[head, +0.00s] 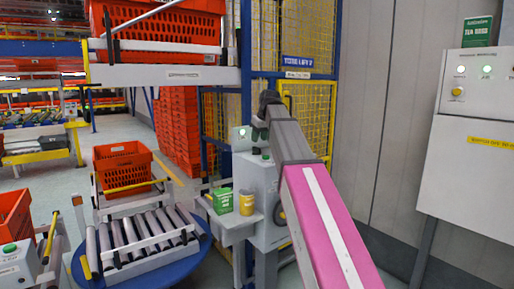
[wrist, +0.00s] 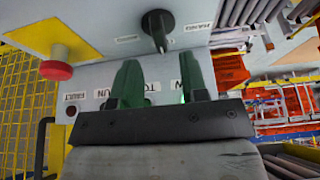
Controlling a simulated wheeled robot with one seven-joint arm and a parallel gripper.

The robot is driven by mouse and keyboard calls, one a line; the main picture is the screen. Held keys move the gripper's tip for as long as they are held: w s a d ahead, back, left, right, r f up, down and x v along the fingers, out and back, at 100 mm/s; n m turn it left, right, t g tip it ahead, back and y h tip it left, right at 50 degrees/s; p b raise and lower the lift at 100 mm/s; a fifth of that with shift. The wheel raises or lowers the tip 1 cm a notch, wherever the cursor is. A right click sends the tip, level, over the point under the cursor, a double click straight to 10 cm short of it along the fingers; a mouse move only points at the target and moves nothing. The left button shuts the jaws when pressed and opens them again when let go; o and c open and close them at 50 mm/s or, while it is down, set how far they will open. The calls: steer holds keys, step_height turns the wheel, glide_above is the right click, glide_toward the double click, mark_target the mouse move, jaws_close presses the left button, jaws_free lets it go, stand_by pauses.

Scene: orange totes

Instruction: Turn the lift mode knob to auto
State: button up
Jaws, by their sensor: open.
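The black knob (wrist: 158,26), with a narrow lever-like grip, is on the grey panel at top centre of the wrist view. Its grip points down the picture, toward my gripper. A label reading "HAND" (wrist: 197,27) is to its right; a small label (wrist: 127,39) to its left is too blurred to read surely. My gripper (wrist: 158,76) is open, its two green fingers apart and empty, just below the knob in the picture. In the head view my gripper (head: 261,116) is above the grey control box (head: 262,178); the knob cannot be made out there.
A red mushroom button (wrist: 56,66) stands out beside a yellow plate. Fingers partly cover other panel labels. A green box (head: 222,201) and a yellow can (head: 247,203) stand on a shelf beside the control box. A yellow mesh fence (head: 310,115) is behind my arm.

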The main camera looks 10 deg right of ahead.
mark_target(257, 150)
steer(key=shift+x, duration=2.6)
jaws_close()
